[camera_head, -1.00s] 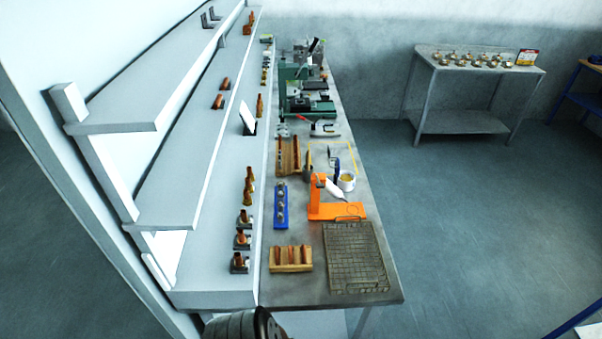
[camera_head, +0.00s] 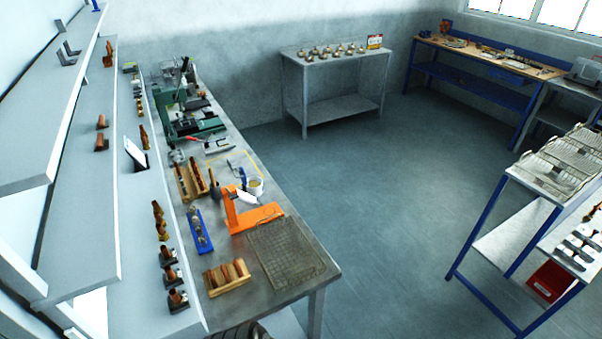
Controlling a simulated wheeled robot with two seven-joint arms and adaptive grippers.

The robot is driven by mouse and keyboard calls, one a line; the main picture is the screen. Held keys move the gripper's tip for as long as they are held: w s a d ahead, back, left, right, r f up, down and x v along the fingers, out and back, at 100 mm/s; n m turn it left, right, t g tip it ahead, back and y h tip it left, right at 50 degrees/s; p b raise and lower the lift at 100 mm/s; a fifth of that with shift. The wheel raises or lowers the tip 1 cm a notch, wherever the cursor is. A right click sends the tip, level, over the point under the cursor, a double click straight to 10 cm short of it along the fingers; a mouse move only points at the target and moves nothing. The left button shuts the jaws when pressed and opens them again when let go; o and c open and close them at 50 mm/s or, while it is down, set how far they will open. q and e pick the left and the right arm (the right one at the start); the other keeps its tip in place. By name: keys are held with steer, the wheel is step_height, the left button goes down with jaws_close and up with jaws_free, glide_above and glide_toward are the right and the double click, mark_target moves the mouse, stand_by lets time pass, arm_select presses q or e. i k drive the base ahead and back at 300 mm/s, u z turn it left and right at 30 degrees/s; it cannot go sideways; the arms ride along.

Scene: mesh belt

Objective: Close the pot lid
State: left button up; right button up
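A small white pot (camera_head: 256,187) with a yellowish inside stands on the grey workbench (camera_head: 300,290), just behind an orange stand (camera_head: 256,219). Its top looks open, but it is small, and I cannot make out a separate lid. A dark blue upright piece (camera_head: 243,176) is close to the pot on its left. A white part (camera_head: 247,198) lies between the pot and the orange stand. Neither gripper shows. Only a dark rounded part, probably of my own arm, shows at the bottom edge, well in front of the pot.
A wire mesh mat (camera_head: 286,252) and a wooden block with brown pieces (camera_head: 228,277) lie at the bench's near end. A blue rack (camera_head: 199,231) and green machine (camera_head: 190,125) are also on it. A blue-legged rack (camera_head: 490,215) stands right; open floor lies between.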

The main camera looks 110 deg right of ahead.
mark_target(243, 178)
steer(key=z, duration=3.1)
steer(key=i, duration=1)
steer(key=k, duration=1)
steer(key=z, duration=0.7)
